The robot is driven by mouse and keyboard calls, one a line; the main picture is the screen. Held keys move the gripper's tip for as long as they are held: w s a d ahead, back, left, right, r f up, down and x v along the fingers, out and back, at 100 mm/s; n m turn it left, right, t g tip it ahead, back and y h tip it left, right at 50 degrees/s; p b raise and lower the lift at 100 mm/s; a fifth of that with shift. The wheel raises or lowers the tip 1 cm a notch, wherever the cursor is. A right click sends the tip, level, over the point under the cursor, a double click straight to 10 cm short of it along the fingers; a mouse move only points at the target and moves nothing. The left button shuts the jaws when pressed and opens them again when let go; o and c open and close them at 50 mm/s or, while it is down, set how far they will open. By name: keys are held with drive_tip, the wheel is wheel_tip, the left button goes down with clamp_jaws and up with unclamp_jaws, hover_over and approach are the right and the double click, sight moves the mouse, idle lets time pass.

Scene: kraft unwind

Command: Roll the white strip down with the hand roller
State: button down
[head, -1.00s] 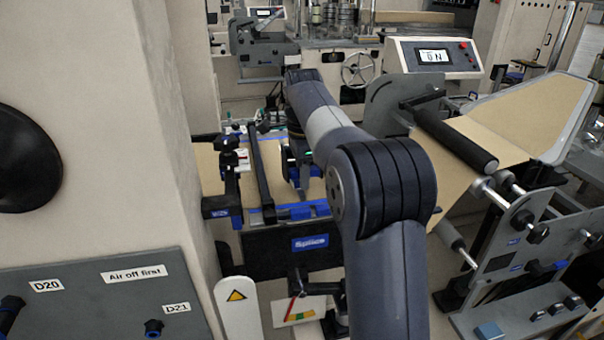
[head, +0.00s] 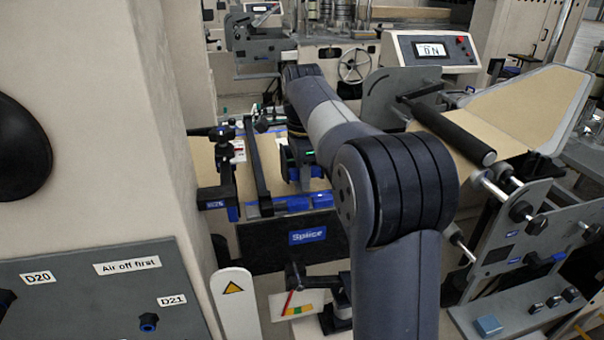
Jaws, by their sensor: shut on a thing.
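My gripper (head: 305,183) is at the far end of my arm, low over the tan web on the splice table (head: 317,253). It is shut on the hand roller, which is mostly hidden by the gripper and my wrist. A pale patch (head: 283,158) shows just left of my wrist; I cannot tell whether it is the white strip. The rest of the strip's area is hidden behind my arm. I cannot tell whether the roller touches the web.
A dark bar (head: 258,168) crosses the table left of my gripper, beside a clamp post (head: 225,170). Blue pieces (head: 290,203) line the table's front edge. A black roller (head: 452,132) and metal frame stand right. A beige column (head: 110,110) stands left.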

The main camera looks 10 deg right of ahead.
drive_tip(key=shift+s, duration=0.2)
wheel_tip(320, 180, up, 7)
drive_tip(key=p, duration=0.8)
idle(0.3)
drive_tip(key=c, duration=1.8)
unclamp_jaws()
drive_tip(key=shift+c, duration=0.2)
clamp_jaws()
